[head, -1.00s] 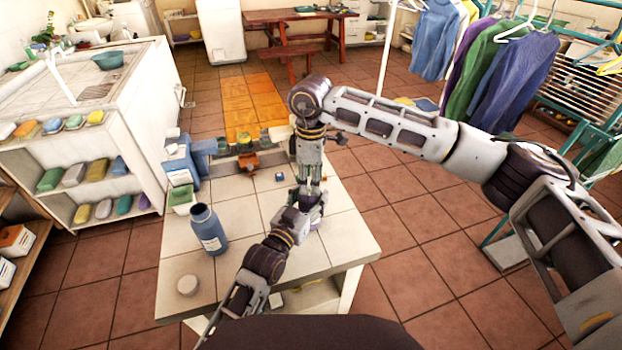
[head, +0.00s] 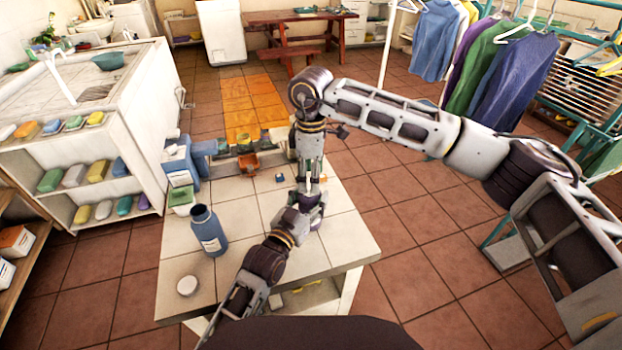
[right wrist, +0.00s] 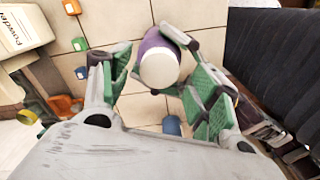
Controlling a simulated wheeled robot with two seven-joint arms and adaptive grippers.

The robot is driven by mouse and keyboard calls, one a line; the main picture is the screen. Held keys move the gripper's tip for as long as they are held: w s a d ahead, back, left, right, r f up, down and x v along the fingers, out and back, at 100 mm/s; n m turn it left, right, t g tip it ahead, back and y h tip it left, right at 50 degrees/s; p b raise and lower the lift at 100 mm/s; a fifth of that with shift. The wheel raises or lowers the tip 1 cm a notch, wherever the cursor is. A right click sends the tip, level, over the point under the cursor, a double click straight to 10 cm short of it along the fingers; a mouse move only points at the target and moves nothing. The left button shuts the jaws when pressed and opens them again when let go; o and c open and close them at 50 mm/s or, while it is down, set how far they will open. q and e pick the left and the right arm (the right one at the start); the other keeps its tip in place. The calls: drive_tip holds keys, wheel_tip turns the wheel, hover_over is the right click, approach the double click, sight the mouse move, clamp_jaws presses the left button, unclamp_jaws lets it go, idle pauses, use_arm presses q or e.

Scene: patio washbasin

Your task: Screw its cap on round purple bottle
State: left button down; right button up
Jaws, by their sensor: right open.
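The round purple bottle (right wrist: 152,40) stands upright in the right wrist view, seen from above. A cream-white cap (right wrist: 159,66) sits over its top; I cannot tell how tightly. In the head view the bottle (head: 317,222) is mostly hidden by the grippers. My right gripper (right wrist: 160,84) points down over it, open, with a green-padded finger on each side of the cap and gaps between. It also shows in the head view (head: 309,190). My left gripper (head: 300,212) comes in low from the front, its fingers around the bottle's body below the cap.
On the tiled table (head: 340,250) are an open blue bottle (head: 208,232), a loose white round cap (head: 187,286), a green-and-white box (head: 181,198), a blue container (head: 180,160), an orange piece (head: 248,163) and a small blue block (head: 280,178). The table's right side is clear.

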drive_tip(key=shift+r, duration=1.25)
drive_tip(key=shift+r, duration=0.15)
drive_tip(key=shift+c, duration=0.3)
